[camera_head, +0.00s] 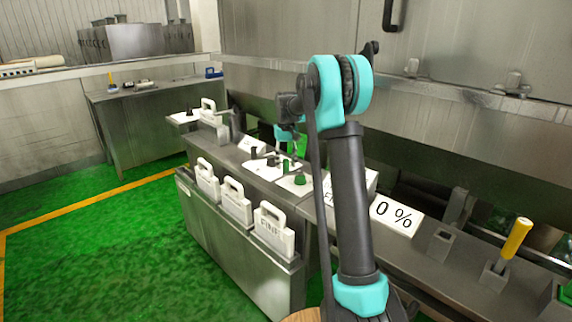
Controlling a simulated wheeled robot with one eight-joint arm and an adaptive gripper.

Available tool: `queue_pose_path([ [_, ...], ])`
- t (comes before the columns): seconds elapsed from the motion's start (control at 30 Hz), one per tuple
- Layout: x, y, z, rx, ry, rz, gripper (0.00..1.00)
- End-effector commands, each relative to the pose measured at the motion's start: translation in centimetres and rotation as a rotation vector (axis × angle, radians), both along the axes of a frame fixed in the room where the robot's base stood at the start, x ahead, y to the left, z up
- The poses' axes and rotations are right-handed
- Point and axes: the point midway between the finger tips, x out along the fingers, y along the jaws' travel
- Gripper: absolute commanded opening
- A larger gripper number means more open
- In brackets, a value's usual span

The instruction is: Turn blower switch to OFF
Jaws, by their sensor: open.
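My gripper (289,132) is at the end of my dark arm, above the metal counter and its control panels. It is open and nothing shows between its fingers. I cannot tell which knob is the blower switch, because no label is readable there. My arm hides part of the counter behind it.
White holders (272,228) hang along the counter's front. A "0 %" sign (397,217) and a yellow-handled lever (514,240) stand to the right. A large metal drum housing (470,60) rises behind. Green floor (110,260) is clear at left.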

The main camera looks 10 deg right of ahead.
Motion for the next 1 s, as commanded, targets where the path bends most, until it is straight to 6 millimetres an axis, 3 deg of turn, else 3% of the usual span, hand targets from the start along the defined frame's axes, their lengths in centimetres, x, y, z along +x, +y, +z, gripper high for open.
queue_pose_path([
  [0.4, -0.02, 0.0, -0.82, 0.0, 0.0, 0.0, 0.44],
  [0.77, -0.02, 0.0, -0.8, 0.0, 0.0, 0.0, 0.0],
  [1.0, -0.02, 0.0, -0.8, 0.0, 0.0, 0.0, 0.0],
])
